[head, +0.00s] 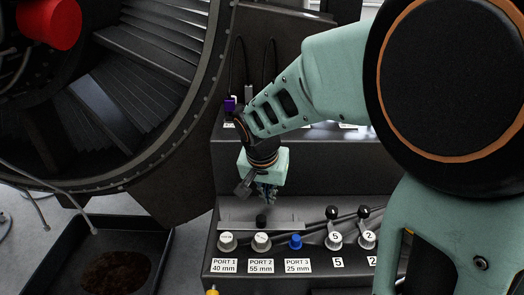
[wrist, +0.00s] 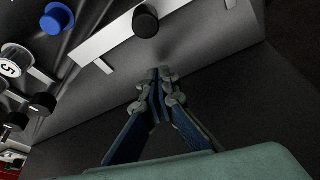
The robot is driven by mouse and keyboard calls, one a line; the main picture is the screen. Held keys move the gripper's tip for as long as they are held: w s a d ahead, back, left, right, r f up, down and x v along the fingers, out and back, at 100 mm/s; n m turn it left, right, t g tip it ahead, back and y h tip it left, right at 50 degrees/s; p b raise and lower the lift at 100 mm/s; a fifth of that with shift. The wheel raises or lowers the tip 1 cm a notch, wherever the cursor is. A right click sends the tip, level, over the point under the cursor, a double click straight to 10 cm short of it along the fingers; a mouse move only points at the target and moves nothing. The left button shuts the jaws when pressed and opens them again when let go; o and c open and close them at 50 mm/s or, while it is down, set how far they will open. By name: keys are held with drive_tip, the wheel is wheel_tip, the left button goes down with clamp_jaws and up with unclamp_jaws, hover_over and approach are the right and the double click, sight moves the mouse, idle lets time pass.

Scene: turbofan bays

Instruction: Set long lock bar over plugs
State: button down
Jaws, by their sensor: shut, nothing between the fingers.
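The long lock bar (head: 285,226) is a flat light-grey strip with a black knob (head: 262,221) in its middle. It lies along the back of the lower step, behind the port plugs. The wrist view shows the bar (wrist: 110,33) with its knob (wrist: 145,20) and a small end tab. In front of it are a white plug (head: 227,241) at port 1, a white plug (head: 262,241) at port 2 and a blue plug (head: 295,241) at port 3. My gripper (head: 266,198) is shut and empty, pointing down above the bar, apart from the knob. It also shows in the wrist view (wrist: 161,76).
Right of the ports, two levers with black knobs (head: 333,212) lie by round white caps marked 5 (head: 335,241) and 2 (head: 367,240). The turbofan casing (head: 212,70) stands left. A dark tray (head: 160,262) sits lower left. A purple piece (head: 229,104) shows behind my wrist.

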sight(265, 218)
drive_tip(key=shift+s+a+r, duration=0.1)
drive_tip(key=shift+s+a, duration=0.1)
drive_tip(key=shift+s, duration=0.4)
drive_tip(key=shift+s+a+r, duration=0.1)
drive_tip(key=shift+s+a, duration=0.1)
drive_tip(key=shift+s, duration=0.45)
drive_tip(key=shift+s+a+r, duration=0.1)
drive_tip(key=shift+s+a, duration=0.1)
drive_tip(key=shift+s, duration=0.4)
drive_tip(key=shift+s, duration=0.1)
drive_tip(key=shift+s+b, duration=0.65)
drive_tip(key=shift+s, duration=0.3)
drive_tip(key=shift+f, duration=0.1)
